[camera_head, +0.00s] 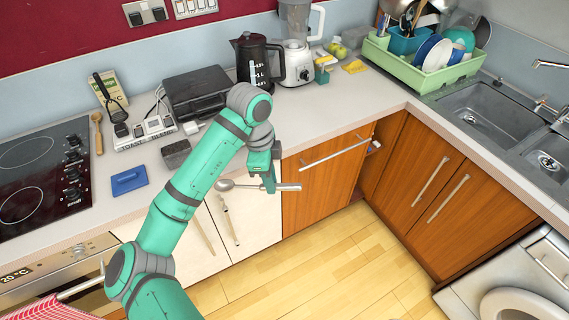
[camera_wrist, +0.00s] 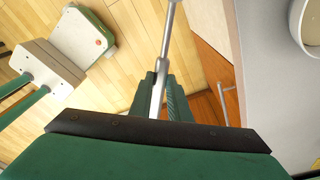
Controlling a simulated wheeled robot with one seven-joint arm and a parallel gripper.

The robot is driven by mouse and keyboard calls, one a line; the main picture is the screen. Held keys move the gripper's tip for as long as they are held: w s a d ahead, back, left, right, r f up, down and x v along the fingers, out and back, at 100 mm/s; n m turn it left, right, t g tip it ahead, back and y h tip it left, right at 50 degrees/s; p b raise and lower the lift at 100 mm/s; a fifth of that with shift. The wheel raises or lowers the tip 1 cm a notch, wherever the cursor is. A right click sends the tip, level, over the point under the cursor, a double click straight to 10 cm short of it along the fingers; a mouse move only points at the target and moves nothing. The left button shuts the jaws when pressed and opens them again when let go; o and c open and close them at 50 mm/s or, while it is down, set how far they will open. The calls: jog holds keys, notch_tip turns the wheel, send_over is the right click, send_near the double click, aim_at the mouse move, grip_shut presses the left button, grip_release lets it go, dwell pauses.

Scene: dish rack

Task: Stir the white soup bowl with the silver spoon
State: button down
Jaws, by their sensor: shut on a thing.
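The silver spoon (camera_head: 236,186) is held in my gripper (camera_head: 268,186), roughly level, in front of the counter's front edge and above the floor. The spoon's bowl points left and its handle sticks out to the right. In the wrist view the fingers of my gripper (camera_wrist: 163,85) are closed on the spoon's handle (camera_wrist: 166,48). A white round bowl (camera_wrist: 297,30), cut off by the top right corner of the wrist view, stands on the grey counter, apart from the spoon. I cannot make out this bowl in the head view. Its contents are not clear.
Behind my arm stand a black toaster (camera_head: 200,92), a kettle (camera_head: 257,60) and a blender (camera_head: 297,62). A blue item (camera_head: 129,180) lies near the stove (camera_head: 45,180). A green dish rack (camera_head: 425,70) stands beside the sink (camera_head: 490,110). The counter (camera_head: 350,105) right of my arm is clear.

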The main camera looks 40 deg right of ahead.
jog(key=w+a+f+n+t, duration=0.1)
jog(key=w+a+f+n, duration=0.1)
jog(key=a+f+n, duration=1.1)
jog(key=w+a+f+n+t, duration=0.1)
jog(key=w+a+f+n, duration=0.2)
jog(key=a+f+n, duration=1.1)
jog(key=a+f, duration=0.3)
jog(key=f, duration=0.4)
jog(key=shift+w+a+f+t+y, duration=0.15)
jog(key=shift+w+f+t+y, duration=0.1)
jog(key=shift+t+y, duration=0.15)
jog(key=shift+s+a+f, duration=0.2)
jog(key=shift+s+f, duration=0.05)
jog(key=shift+s, duration=0.1)
